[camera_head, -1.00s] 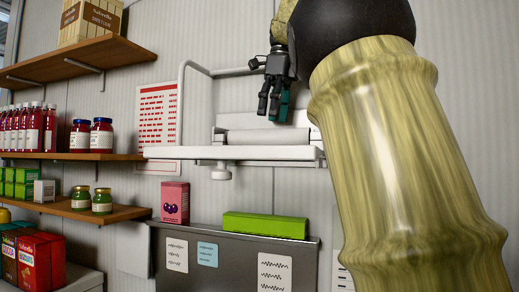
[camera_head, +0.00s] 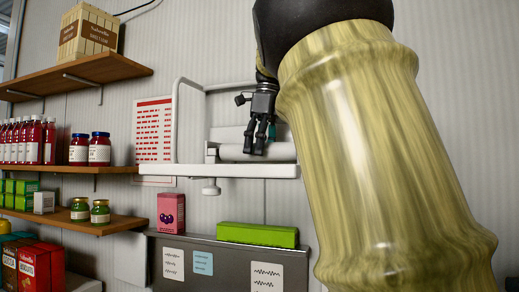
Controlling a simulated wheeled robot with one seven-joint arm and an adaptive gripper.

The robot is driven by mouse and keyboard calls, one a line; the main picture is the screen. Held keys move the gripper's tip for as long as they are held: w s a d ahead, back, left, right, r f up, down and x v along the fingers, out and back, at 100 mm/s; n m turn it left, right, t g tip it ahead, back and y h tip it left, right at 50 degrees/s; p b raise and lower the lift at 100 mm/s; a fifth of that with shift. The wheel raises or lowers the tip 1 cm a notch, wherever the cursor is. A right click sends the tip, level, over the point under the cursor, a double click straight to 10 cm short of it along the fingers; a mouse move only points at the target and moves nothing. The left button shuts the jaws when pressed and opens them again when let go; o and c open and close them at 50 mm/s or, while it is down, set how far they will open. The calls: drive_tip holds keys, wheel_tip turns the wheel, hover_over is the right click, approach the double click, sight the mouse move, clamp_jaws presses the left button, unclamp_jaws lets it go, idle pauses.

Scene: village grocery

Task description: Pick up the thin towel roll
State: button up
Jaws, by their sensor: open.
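The thin towel roll (camera_head: 232,152), a pale grey-white cylinder, lies on its side on the white wall rack (camera_head: 240,171). My gripper (camera_head: 260,150) is at the roll, with its dark fingers pointing down and overlapping it in the picture. The fingers are open. I cannot tell whether they touch the roll. Part of the roll is hidden behind the fingers. A pale flat surface shows behind the roll.
A metal rail (camera_head: 177,110) rises at the rack's left end. Below stand a pink box (camera_head: 171,213) and a green box (camera_head: 258,234) on a dark grey counter (camera_head: 225,262). Wooden shelves (camera_head: 85,170) with jars and bottles are at left. My arm fills the right side.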

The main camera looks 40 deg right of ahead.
drive_tip(key=shift+w+d+f, duration=0.15)
drive_tip(key=shift+w+f, duration=0.1)
drive_tip(key=shift+w, duration=0.2)
drive_tip(key=shift+w+d+f, duration=0.15)
drive_tip(key=shift+w+f, duration=0.05)
drive_tip(key=shift+w, duration=0.2)
drive_tip(key=shift+s+d, duration=0.1)
drive_tip(key=shift+s, duration=0.1)
drive_tip(key=shift+c, duration=0.4)
drive_tip(key=shift+s+r, duration=0.2)
drive_tip(key=shift+s, duration=0.2)
drive_tip(key=c, duration=0.3)
drive_tip(key=shift+s+r, duration=0.15)
drive_tip(key=shift+s, duration=0.15)
drive_tip(key=c, duration=0.4)
drive_tip(key=shift+a, duration=0.3)
drive_tip(key=c, duration=0.3)
drive_tip(key=shift+w, duration=0.3)
drive_tip(key=shift+s, duration=0.1)
drive_tip(key=shift+d, duration=0.1)
drive_tip(key=shift+c, duration=0.2)
